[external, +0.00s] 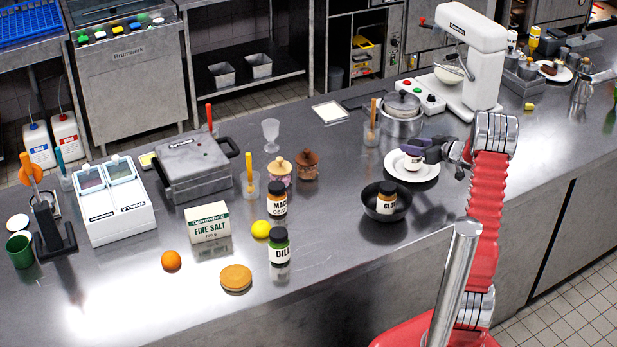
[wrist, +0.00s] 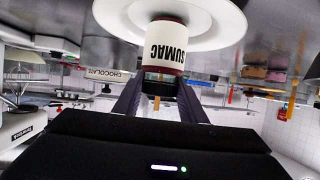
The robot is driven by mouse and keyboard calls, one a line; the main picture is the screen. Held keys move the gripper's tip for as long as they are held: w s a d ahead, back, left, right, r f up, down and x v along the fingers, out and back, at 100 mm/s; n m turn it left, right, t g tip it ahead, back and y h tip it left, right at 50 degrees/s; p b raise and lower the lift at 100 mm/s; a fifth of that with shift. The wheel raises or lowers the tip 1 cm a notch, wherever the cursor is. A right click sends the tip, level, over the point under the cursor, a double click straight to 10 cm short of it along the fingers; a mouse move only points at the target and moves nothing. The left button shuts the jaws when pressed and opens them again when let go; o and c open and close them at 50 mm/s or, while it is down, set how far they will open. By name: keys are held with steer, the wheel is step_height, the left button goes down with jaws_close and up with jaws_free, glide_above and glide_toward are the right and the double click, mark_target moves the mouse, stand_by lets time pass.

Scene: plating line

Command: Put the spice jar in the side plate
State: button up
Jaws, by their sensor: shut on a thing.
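The spice jar (external: 413,162), with a white label reading SUMAC, is upright at the middle of the white side plate (external: 430,174) in the external view. My gripper (external: 428,151) is shut on the jar from the right and hides part of it. In the wrist view, which is upside down, the jar (wrist: 166,45) stands between my gripper's fingers (wrist: 160,95), with the plate (wrist: 228,22) below its base. I cannot tell whether the base touches the plate.
A dark pan (external: 371,208) holding a CLOVE jar (external: 387,198) stands in front of the plate. A steel pot (external: 401,123) and the white mixer (external: 470,60) are behind it. MACE (external: 277,200) and DILL (external: 279,247) jars stand to the left. The counter's front right is clear.

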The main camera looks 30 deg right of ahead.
steer(key=shift+f, duration=0.1)
steer(key=o, duration=1.2)
steer(key=shift+s+d+r, duration=0.1)
steer(key=shift+s+r, duration=0.1)
steer(key=shift+r, duration=0.05)
steer(key=v, duration=1.1)
steer(key=shift+s, duration=0.3)
steer(key=shift+w, duration=0.1)
